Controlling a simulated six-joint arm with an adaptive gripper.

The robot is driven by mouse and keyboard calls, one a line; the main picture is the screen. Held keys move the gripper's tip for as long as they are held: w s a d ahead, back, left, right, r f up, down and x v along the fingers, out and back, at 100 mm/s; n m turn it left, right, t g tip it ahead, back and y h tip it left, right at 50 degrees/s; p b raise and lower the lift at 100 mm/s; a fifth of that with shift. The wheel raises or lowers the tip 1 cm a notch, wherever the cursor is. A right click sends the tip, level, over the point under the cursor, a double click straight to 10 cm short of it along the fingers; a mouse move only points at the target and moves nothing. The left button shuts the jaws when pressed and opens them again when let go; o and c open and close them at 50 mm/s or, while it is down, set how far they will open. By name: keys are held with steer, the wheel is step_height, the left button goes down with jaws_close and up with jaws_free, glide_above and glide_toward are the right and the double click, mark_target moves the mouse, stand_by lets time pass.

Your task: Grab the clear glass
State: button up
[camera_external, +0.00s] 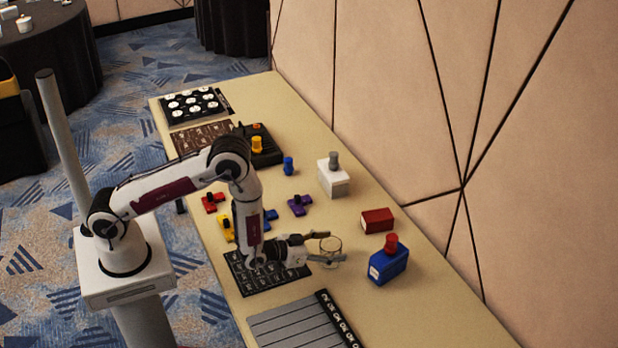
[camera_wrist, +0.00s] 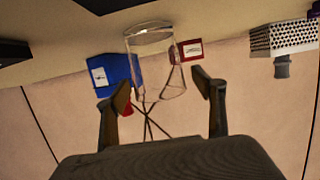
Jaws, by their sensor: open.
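The clear glass (camera_external: 330,252) stands upright on the table, right at the end of my gripper (camera_external: 325,247). In the wrist view the glass (camera_wrist: 156,68) appears ahead of and between my open fingers (camera_wrist: 163,97), with its lower part reaching the fingertip level. The glass is see-through, and the blue and red things behind show through or beside it. The fingers are apart and not pressed on the glass; exactly how deep it sits between them is hard to tell.
Behind the glass are a blue box with a red knob (camera_external: 388,265) and a red box (camera_external: 377,220). A white box with a grey knob (camera_external: 333,180) stands farther back. A black panel (camera_external: 262,272) lies under my wrist, and a striped grey board (camera_external: 297,328) lies nearer. The wall borders the right.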

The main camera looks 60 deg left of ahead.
steer(key=c, duration=1.4)
steer(key=shift+r, duration=0.15)
steer(key=shift+r, duration=4.85)
